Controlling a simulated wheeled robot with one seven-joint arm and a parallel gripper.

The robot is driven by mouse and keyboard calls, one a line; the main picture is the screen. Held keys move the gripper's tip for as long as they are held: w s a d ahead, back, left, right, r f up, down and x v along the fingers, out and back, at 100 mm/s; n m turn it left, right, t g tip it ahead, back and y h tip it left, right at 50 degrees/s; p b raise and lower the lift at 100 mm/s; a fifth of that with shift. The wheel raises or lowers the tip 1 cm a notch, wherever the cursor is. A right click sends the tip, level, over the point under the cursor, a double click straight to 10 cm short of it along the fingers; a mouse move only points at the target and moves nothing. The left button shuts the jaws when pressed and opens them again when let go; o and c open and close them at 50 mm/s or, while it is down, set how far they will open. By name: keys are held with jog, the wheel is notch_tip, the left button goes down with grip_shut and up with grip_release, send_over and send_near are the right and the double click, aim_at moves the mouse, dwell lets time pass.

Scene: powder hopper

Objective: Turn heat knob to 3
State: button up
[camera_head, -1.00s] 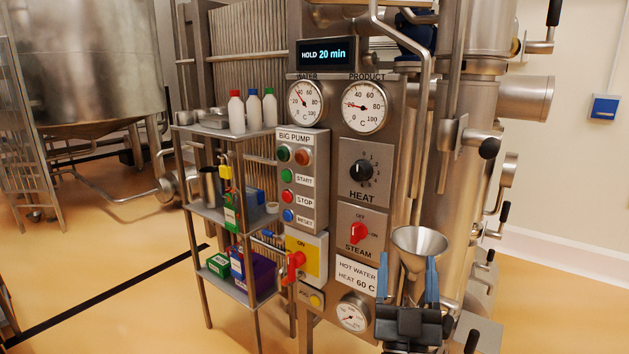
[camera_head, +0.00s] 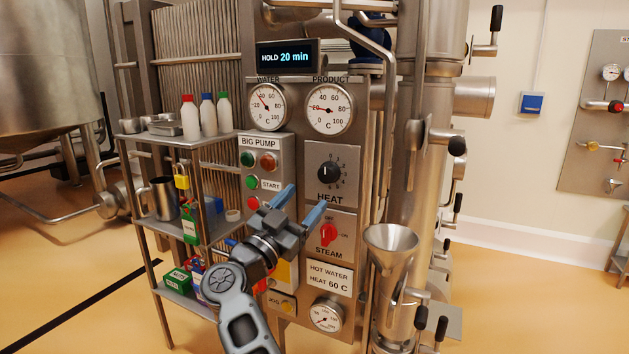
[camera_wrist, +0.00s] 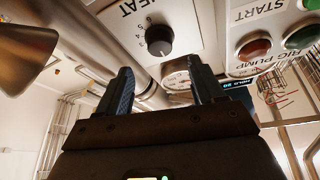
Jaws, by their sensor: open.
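The heat knob (camera_head: 328,172) is a round black knob on a steel plate above the word HEAT, with a numbered scale around it. It also shows in the wrist view (camera_wrist: 159,42), upside down, beyond the fingers. I cannot clearly read which number it points to. My gripper (camera_head: 305,200) has two blue fingers spread apart with nothing between them. It is in front of the panel, below and left of the knob, and looks apart from it.
Below the heat plate is the red steam knob (camera_head: 328,234). Left is the BIG PUMP button box (camera_head: 268,140). A steel funnel (camera_head: 391,240) stands right of the panel, and a vertical pipe runs close by. A shelf with bottles and boxes (camera_head: 128,138) is at left.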

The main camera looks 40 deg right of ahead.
aim_at(325, 176)
jog(key=shift+p+x, duration=0.55)
jog(key=shift+x, duration=3.3)
jog(key=c, duration=1.1)
